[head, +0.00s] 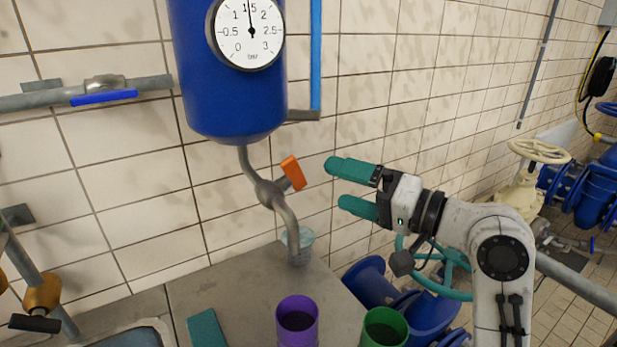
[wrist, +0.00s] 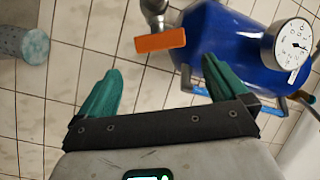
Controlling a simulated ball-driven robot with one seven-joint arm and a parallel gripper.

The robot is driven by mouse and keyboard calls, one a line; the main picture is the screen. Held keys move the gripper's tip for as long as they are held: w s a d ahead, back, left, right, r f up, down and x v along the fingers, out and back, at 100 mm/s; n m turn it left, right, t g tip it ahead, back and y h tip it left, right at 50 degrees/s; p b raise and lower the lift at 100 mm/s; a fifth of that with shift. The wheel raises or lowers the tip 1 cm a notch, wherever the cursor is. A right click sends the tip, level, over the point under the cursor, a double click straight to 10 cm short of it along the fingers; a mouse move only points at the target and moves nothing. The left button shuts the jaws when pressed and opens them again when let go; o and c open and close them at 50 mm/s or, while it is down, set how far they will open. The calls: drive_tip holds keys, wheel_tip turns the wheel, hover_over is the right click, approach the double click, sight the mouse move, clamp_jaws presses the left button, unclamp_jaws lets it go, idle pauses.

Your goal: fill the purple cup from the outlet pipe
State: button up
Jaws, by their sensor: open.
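The purple cup (head: 297,323) stands upright on the grey counter in the head view, in front of the outlet pipe and not under it. Its inside looks dark. The outlet pipe (head: 288,222) bends down from the blue tank (head: 232,95), with its mouth low over the counter. An orange valve handle (head: 293,172) sits on the pipe; it also shows in the wrist view (wrist: 160,42). My gripper (head: 339,184) is open and empty, to the right of the handle and apart from it. In the wrist view the gripper's green fingers (wrist: 162,66) are spread, with the handle beyond them.
A green cup (head: 385,328) stands right of the purple cup. A teal block (head: 206,329) lies at left on the counter (head: 235,285). Blue pipework (head: 365,283) lies beyond the counter's right edge.

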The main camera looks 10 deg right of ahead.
sight(301, 173)
drive_tip(key=p+x, duration=0.1)
drive_tip(key=x, duration=0.6)
drive_tip(key=shift+w+a, duration=0.2)
drive_tip(key=shift+w, duration=0.05)
drive_tip(key=c, duration=0.8)
drive_tip(key=r+m+h+p, duration=0.1)
drive_tip(key=p, duration=0.4)
drive_tip(key=shift+p, duration=0.3)
drive_tip(key=shift+c, duration=0.2)
drive_tip(key=p, duration=0.1)
drive_tip(key=m+h+p, duration=0.1)
drive_tip(key=p, duration=0.1)
drive_tip(key=shift+s+a+f+g+h, duration=0.1)
drive_tip(key=shift+f+g+h, duration=0.05)
drive_tip(key=shift+g+h, duration=0.15)
drive_tip(key=shift+f, duration=0.15)
